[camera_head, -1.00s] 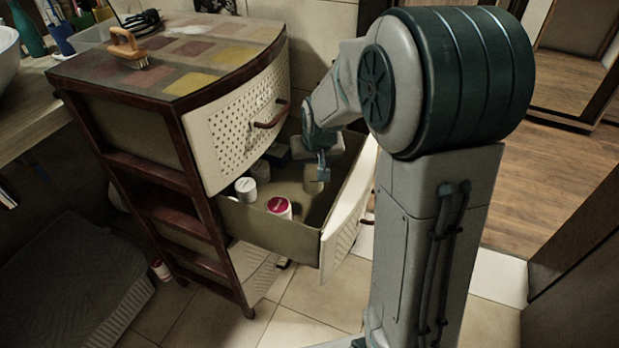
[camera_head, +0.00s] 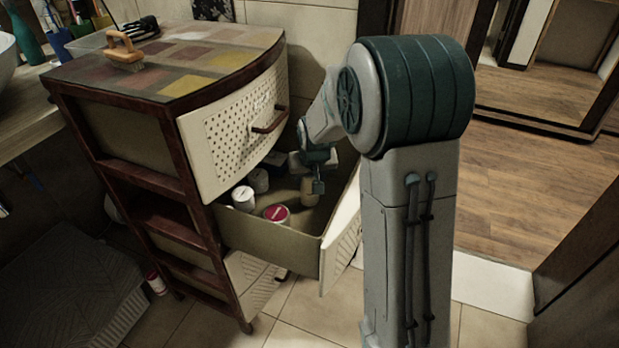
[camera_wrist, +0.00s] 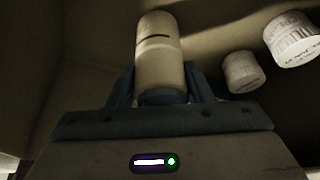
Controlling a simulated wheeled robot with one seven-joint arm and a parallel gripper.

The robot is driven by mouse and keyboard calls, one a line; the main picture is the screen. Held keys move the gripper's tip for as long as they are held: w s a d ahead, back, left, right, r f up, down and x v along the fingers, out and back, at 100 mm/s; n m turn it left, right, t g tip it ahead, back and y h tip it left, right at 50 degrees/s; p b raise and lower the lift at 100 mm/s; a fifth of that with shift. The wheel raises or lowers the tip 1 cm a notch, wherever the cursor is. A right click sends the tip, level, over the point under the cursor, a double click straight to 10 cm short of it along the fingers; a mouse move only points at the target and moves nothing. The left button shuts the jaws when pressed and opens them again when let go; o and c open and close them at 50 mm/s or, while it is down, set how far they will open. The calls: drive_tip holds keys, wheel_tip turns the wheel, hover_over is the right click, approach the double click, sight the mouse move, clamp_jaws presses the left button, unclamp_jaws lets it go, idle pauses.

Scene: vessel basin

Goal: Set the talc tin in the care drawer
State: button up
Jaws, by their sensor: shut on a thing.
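The talc tin, a cream cylinder with a dark slit near one end, is between my gripper's fingers in the wrist view (camera_wrist: 158,52). In the head view the tin (camera_head: 308,194) is partly behind my gripper (camera_head: 318,186). My gripper is shut on it, and the fingers also show in the wrist view (camera_wrist: 160,88). The care drawer (camera_head: 265,238) is the pulled-out drawer below the top one. The tin is inside the drawer's outline, near its right end. I cannot tell whether the tin touches the drawer floor.
Inside the drawer stand a tub with a crimson lid (camera_head: 277,214), a white jar (camera_head: 243,198) and another pale jar (camera_head: 258,180). A wooden brush (camera_head: 125,50) lies on the cabinet top (camera_head: 190,57).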

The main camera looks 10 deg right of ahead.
drive_tip(key=shift+f, duration=0.15)
drive_tip(key=o, duration=1.1)
drive_tip(key=shift+r, duration=0.25)
drive_tip(key=p+v, duration=0.3)
drive_tip(key=v, duration=0.9)
